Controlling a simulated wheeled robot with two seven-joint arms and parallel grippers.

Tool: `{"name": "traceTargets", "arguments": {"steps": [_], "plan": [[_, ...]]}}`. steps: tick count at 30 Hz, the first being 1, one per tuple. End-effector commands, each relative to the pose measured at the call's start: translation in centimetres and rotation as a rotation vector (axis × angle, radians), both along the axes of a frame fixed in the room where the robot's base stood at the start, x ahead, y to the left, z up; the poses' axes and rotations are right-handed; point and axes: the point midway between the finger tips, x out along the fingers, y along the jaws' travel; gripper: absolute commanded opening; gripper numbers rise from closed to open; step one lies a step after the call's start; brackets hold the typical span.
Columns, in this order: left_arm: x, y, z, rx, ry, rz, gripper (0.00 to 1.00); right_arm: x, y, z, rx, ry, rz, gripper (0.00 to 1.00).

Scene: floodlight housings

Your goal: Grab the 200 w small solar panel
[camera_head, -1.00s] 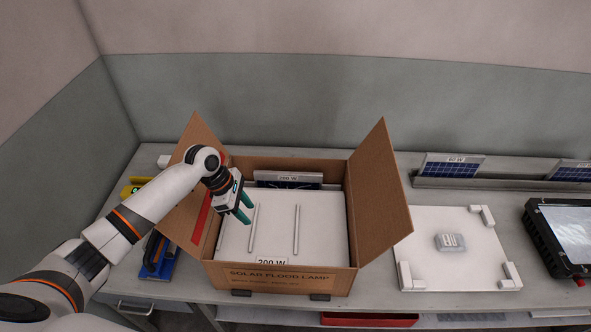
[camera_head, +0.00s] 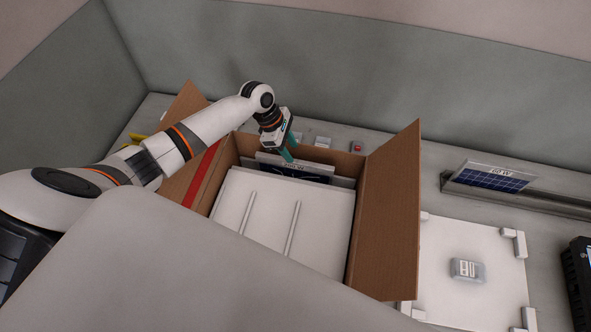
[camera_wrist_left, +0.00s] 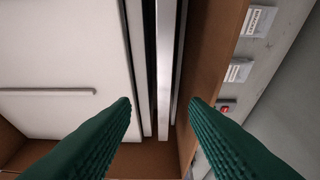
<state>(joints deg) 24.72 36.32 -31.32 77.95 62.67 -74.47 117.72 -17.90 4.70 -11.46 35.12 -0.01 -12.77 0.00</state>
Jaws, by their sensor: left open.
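The solar panel (camera_head: 312,169), with a label on its top edge that looks like 200 W, stands on edge at the back inside the open cardboard box (camera_head: 388,215). My left gripper (camera_head: 291,156) is open, above the back of the box at the panel's top edge. In the left wrist view the open fingers (camera_wrist_left: 161,103) point down on either side of thin upright edges, the panel's top edge (camera_wrist_left: 165,65) among them. I cannot tell whether they touch it. The panel's lower part is hidden in the box. My right gripper is out of view.
A white slab (camera_head: 262,212) with thin rods fills the box in front of the panel. The box's right flap stands up. Another panel (camera_head: 492,177) leans in a rail at the right. A white board (camera_head: 440,255) with corner blocks lies right of the box.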

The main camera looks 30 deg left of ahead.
Motion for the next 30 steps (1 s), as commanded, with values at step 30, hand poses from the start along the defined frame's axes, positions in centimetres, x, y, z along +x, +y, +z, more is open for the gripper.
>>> {"name": "traceTargets", "arguments": {"steps": [30], "plan": [[0.5,-1.3,-7.1,0.000,-0.001,0.000,0.41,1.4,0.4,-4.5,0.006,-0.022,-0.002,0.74]]}}
